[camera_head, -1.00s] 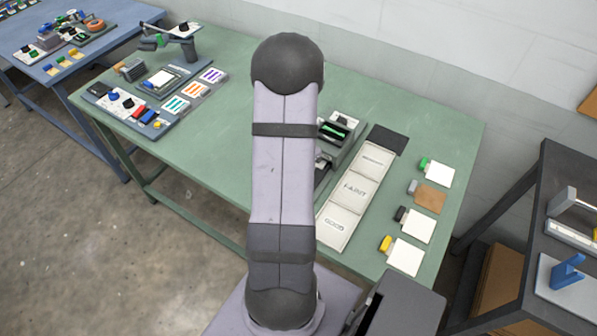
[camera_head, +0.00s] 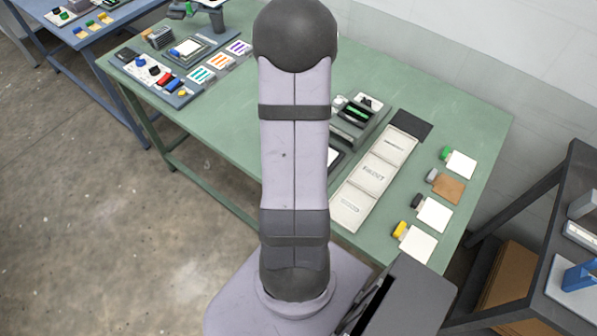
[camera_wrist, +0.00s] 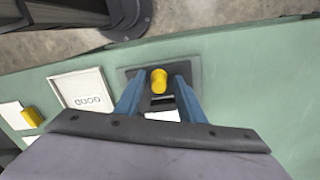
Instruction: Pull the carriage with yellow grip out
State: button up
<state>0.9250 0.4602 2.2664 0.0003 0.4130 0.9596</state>
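In the wrist view, the carriage's yellow grip (camera_wrist: 159,81) stands up from a dark grey fixture (camera_wrist: 133,72) on the green table. My gripper (camera_wrist: 159,88) has its two blue fingers on either side of the yellow grip, with a visible gap on each side. It is open and not closed on the grip. A white surface shows below the grip between the fingers; the rest of the carriage is hidden by my gripper. In the head view my arm hides the gripper and the yellow grip.
A pale panel strip (camera_head: 372,172) lies right of my arm, beside a grey device with a green part (camera_head: 356,112). Cards with coloured blocks line the right side, including a yellow block (camera_head: 400,230). A dark shelf (camera_head: 560,200) stands right. The table's front edge is near the fixture.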

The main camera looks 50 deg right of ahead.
dwell(0.3)
jog(key=shift+r+b, duration=0.65)
jog(key=shift+r, duration=3.05)
jog(key=n, duration=0.2)
jog(key=shift+n, duration=0.4)
jog(key=shift+s+a+f+n, duration=0.1)
jog(key=shift+s+a+n, duration=0.1)
jog(key=shift+n, duration=0.6)
jog(key=w+a+r+n, duration=0.1)
jog(key=a+n, duration=0.7)
jog(key=a, duration=0.4)
jog(key=w+a+r+n, duration=0.1)
jog(key=w+a+n, duration=0.1)
jog(key=a+n, duration=0.7)
jog(key=a, duration=0.4)
jog(key=shift+w, duration=0.15)
jog(key=shift+r, duration=0.1)
